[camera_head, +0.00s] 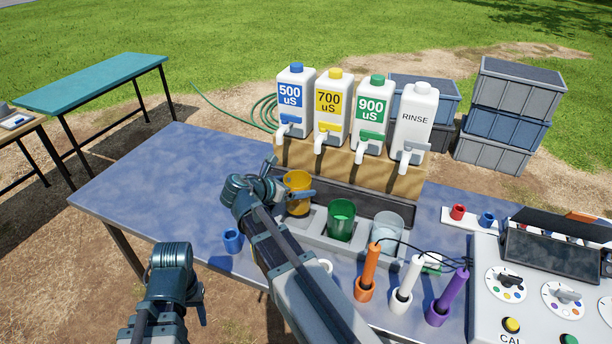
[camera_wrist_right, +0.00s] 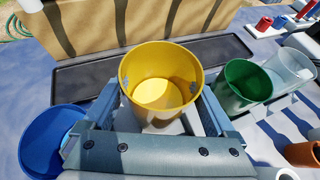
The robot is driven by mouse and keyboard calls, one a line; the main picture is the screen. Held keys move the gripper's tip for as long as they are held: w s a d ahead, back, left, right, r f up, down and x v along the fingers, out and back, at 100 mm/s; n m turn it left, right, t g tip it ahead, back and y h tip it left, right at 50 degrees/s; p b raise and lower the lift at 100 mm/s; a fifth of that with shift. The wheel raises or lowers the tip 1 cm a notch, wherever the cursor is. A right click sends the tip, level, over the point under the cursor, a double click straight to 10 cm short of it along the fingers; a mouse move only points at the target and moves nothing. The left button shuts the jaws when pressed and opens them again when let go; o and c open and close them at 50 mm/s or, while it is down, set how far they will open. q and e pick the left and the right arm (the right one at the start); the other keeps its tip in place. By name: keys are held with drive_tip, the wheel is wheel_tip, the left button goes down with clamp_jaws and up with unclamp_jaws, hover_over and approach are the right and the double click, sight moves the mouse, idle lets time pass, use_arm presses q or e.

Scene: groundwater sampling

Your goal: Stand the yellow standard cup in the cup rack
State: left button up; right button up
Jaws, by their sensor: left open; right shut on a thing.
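The yellow cup (camera_head: 298,207) is upright between the fingers of my right gripper (camera_head: 288,183), which is shut on it. In the right wrist view I look down into the empty yellow cup (camera_wrist_right: 158,92). It is at the left end of the grey cup rack (camera_head: 318,238); whether its base rests in the rack or hangs just above is hidden. A green cup (camera_head: 341,222) and a clear cup (camera_head: 387,232) stand in the rack to its right. My left gripper (camera_head: 198,300) is open and empty, low at the left by the table's front edge.
A blue cup-like container (camera_head: 232,241) stands left of the rack. Dispenser bottles on a wooden stand (camera_head: 350,170) rise behind it. Orange, white and purple probes (camera_head: 405,280) stand in front, with a meter panel (camera_head: 540,290) at right. The left tabletop (camera_head: 165,185) is clear.

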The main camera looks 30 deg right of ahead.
sight(293, 204)
drive_tip(key=shift+s+a+r, duration=0.15)
drive_tip(key=shift+s+a, duration=0.65)
drive_tip(key=shift+a, duration=0.25)
wheel_tip(293, 204, up, 5)
drive_tip(key=d+p, duration=0.1)
drive_tip(key=p, duration=0.5)
drive_tip(key=f+b, duration=0.6)
drive_tip(key=b, duration=0.1)
drive_tip(key=shift+s+d+f, duration=0.1)
drive_tip(key=shift+s+d, duration=0.05)
drive_tip(key=shift+d, duration=0.05)
drive_tip(key=shift+f, duration=0.1)
wheel_tip(293, 204, down, 4)
drive_tip(key=b, duration=0.3)
drive_tip(key=shift+r+b, duration=0.25)
drive_tip(key=shift+b, duration=0.15)
drive_tip(key=shift+f, duration=0.15)
drive_tip(key=o, duration=1.1)
